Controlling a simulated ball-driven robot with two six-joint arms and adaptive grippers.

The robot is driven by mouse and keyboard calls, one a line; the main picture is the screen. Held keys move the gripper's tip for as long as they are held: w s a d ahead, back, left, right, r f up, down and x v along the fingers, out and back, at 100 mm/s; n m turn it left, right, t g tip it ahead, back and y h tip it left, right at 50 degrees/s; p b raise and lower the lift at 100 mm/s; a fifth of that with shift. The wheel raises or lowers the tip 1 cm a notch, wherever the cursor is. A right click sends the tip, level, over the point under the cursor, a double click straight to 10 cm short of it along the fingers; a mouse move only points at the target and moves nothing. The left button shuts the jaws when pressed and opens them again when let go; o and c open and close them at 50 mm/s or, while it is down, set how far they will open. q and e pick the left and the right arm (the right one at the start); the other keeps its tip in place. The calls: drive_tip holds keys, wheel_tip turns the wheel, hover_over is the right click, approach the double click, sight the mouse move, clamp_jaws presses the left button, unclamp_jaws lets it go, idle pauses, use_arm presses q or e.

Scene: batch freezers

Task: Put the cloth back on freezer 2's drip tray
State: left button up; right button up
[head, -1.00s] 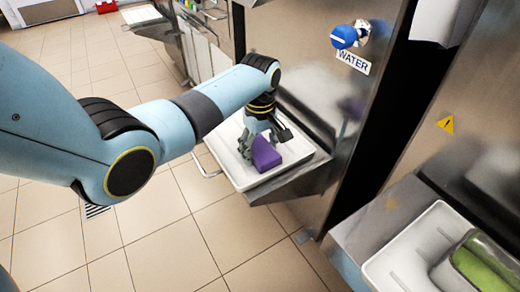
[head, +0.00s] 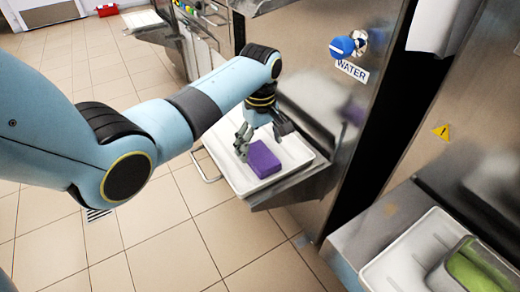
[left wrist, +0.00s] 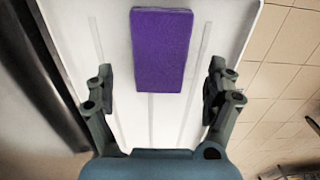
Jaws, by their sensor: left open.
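The cloth (head: 264,158) is a folded purple block lying flat on a white drip tray (head: 240,185) at the front of a steel freezer. It also shows in the left wrist view (left wrist: 163,50), lying on the tray (left wrist: 75,25). My left gripper (head: 262,133) is open just above the tray, beside the cloth. In the left wrist view the gripper's fingers (left wrist: 162,85) are wide apart, with nothing between the tips but the cloth's near end lying beyond and below. My right gripper is not in view.
A blue valve knob (head: 342,47) and a WATER label (head: 351,71) are on the steel panel. A second white tray (head: 400,262) with a green-filled container (head: 478,268) stands at the lower right. A red item (head: 107,10) lies far back. The tiled floor (head: 170,245) is clear.

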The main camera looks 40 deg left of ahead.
sight(260, 154)
use_arm(q)
wheel_tip(260, 154, up, 8)
drive_tip(key=p, duration=0.2)
drive_tip(key=shift+r, duration=0.1)
idle(0.3)
